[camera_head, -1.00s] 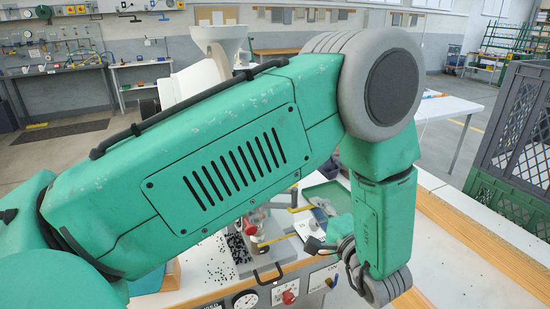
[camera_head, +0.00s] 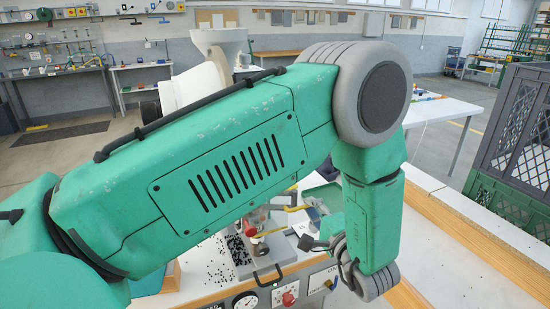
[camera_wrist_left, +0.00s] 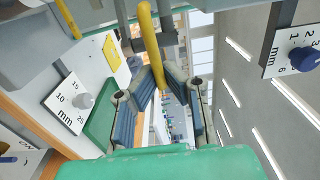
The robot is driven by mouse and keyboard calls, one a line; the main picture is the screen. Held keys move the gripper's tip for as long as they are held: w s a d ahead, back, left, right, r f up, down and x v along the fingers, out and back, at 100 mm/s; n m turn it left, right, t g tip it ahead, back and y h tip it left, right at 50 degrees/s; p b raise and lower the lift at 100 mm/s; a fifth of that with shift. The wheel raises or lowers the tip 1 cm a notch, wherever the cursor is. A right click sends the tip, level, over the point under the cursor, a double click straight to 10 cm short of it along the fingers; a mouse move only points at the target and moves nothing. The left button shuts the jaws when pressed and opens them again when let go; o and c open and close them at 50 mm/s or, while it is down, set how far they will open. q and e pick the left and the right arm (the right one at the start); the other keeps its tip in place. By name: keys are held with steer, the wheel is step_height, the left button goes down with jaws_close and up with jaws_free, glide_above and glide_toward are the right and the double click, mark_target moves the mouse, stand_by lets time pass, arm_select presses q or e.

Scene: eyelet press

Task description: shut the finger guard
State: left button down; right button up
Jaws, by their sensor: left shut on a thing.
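My left gripper (camera_head: 310,243) is small and partly hidden by its own wrist in the head view, at the right side of the press (camera_head: 283,249). In the left wrist view its two fingers (camera_wrist_left: 160,82) close around a yellow bar (camera_wrist_left: 147,35), which runs up between them. A yellow bar (camera_head: 273,233) also shows beside the gripper in the head view. The finger guard itself is hard to make out. Clear and red parts (camera_head: 252,226) of the press show just under my forearm, which hides much of the press top.
Black eyelets (camera_head: 222,268) lie scattered on the bench left of the press. A green tray (camera_head: 325,194) lies behind the gripper. A large grey crate (camera_head: 515,130) stands at right.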

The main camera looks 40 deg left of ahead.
arm_select(q)
steer(key=c, duration=1.8)
jaws_free()
steer(key=shift+f, duration=0.2)
steer(key=shift+o, duration=0.8)
steer(key=shift+w+a, duration=0.1)
steer(key=p+v, duration=0.1)
steer(key=v, duration=0.8)
steer(key=shift+p, duration=0.4)
